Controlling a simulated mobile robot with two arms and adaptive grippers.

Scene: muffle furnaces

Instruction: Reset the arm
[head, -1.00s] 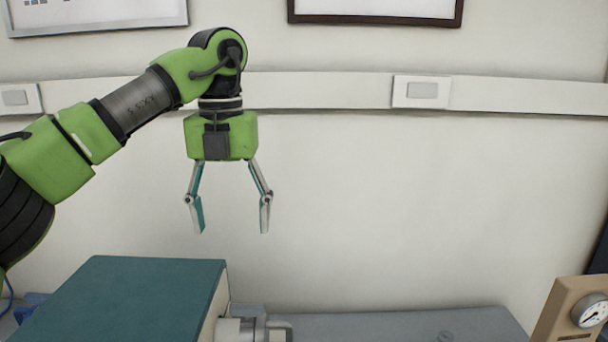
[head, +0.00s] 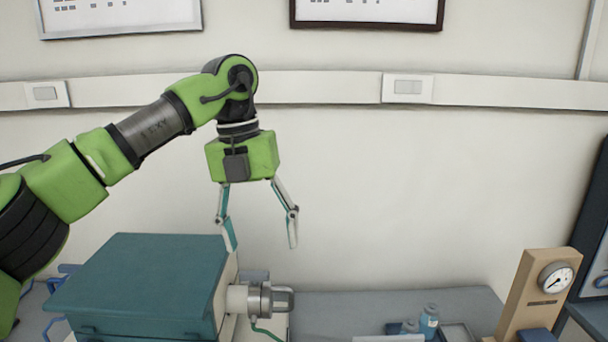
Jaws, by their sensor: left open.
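My left arm comes in from the left in the head view. Its left gripper (head: 260,240) points down with the two fingers spread apart and nothing between them. It hangs in front of the white wall, above the right end of a teal box-shaped furnace (head: 150,275). One fingertip overlaps the furnace's right edge in the picture; I cannot tell whether they touch. My right gripper is not in view.
A metal fitting (head: 268,300) sticks out from the furnace's right side. Small blue bottles (head: 429,322) stand on the grey bench (head: 370,308). A beige stand with a dial gauge (head: 540,295) is at the right. The wall space right of the gripper is clear.

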